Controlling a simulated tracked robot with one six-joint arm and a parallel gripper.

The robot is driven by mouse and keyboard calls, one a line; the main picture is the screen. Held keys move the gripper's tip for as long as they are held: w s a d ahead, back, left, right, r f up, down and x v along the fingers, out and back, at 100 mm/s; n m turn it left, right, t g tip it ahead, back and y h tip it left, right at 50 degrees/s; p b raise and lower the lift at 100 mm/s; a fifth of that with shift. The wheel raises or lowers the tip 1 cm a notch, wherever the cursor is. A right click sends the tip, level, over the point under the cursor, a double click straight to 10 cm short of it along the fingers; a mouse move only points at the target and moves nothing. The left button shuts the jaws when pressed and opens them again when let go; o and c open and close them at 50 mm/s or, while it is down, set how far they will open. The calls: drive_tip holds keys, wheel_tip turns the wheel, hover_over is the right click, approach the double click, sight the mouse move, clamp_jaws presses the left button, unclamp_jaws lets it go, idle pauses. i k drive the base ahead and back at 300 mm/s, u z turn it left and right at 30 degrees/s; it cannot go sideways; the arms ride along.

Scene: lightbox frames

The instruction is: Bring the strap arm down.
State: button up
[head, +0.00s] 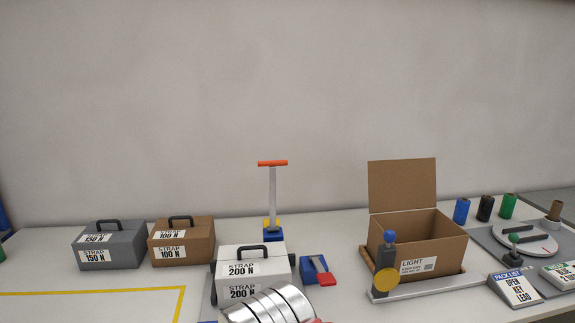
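A pale upright arm (272,197) with an orange crossbar (272,163) on top rises behind the white case; it looks like the strap arm and stands raised. Its foot is at a blue block (273,235) with a yellow part above it. The white case (253,259) with a black handle is labelled "STRAP 200 N" and hides what lies behind it. A blue block with a red lever (325,279) sits just right of the case. My gripper cannot be made out in this view.
A silver ribbed part, probably mine, covers the bottom centre. Grey (110,246) and brown (182,241) strap cases stand left. An open cardboard box (434,246) stands right, behind a flat metal bar (440,287). Inside the yellow floor outline (90,292), the visible table is clear.

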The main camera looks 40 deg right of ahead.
sight(272, 164)
drive_tip(key=z, duration=1.9)
drive_tip(key=k, duration=0.7)
drive_tip(key=u, duration=0.8)
drive_tip(key=i, duration=1)
